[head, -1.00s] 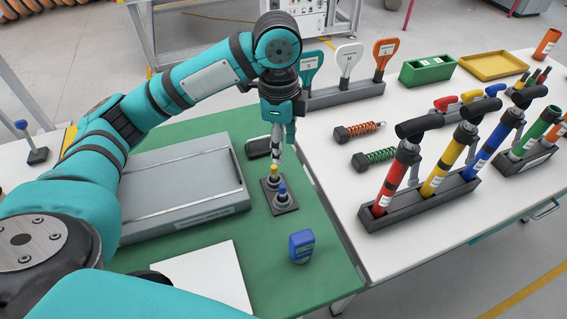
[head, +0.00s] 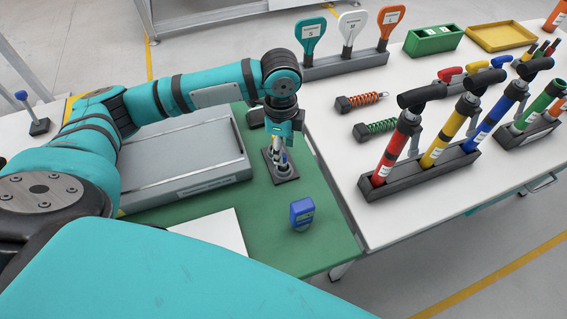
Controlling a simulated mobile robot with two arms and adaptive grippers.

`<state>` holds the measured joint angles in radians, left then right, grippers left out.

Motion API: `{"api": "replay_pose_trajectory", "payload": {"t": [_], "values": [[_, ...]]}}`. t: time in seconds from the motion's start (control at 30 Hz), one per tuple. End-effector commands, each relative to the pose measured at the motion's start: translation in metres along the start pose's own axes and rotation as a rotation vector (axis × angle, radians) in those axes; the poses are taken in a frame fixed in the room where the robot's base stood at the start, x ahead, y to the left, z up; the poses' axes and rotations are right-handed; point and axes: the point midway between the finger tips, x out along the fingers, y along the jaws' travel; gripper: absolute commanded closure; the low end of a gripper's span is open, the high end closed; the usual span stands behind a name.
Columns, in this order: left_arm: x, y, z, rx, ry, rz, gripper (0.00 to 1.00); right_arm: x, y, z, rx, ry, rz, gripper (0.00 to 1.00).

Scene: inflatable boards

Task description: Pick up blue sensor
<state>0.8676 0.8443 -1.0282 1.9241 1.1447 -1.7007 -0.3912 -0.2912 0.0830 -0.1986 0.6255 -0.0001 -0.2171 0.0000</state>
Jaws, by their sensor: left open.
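A small black stand (head: 291,179) on the green mat holds metal-stemmed pieces. A blue-topped sensor (head: 284,158) shows there, partly covered by my gripper; the yellow-topped piece beside it is now hidden. My left gripper (head: 279,151) points down right over the stand, its fingers open at the tops of the pieces. I cannot tell whether it touches them. My right gripper is not in view.
A grey tray (head: 190,185) lies left of the stand and a white sheet (head: 215,229) in front of it. A small dark item (head: 256,117) lies behind. On the white table (head: 345,170) stand pumps in a black rack (head: 425,171) and springs.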

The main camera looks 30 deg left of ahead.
Motion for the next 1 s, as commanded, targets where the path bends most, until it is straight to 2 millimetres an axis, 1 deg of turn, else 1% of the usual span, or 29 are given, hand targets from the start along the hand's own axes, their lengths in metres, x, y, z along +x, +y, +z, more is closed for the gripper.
{"api": "replay_pose_trajectory", "payload": {"t": [0.1, 0.2, 0.3, 0.4, 0.57, 0.67, 0.9, 1.0], "values": [[0.017, -0.003, -0.003, -0.001, -0.002, 0.004, 0.56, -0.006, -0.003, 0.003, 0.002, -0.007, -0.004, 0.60], [0.033, -0.004, -0.004, 0.000, -0.002, 0.003, 0.56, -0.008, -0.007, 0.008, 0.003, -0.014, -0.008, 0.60], [0.042, -0.004, -0.004, 0.000, -0.002, 0.000, 0.56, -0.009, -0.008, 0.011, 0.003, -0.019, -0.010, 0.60], [0.045, -0.004, -0.004, 0.000, -0.001, -0.001, 0.56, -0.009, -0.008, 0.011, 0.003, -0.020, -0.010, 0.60], [0.045, -0.004, -0.004, 0.001, -0.001, -0.001, 0.56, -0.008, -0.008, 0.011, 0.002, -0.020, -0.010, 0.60], [0.045, -0.004, -0.004, 0.001, -0.001, -0.001, 0.68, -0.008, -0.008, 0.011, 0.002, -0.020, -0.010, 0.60], [0.045, -0.004, -0.004, 0.001, -0.001, -0.001, 0.99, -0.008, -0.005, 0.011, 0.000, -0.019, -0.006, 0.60], [0.045, -0.004, -0.004, 0.001, -0.001, -0.001, 1.00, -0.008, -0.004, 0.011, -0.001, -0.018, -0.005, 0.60]]}}
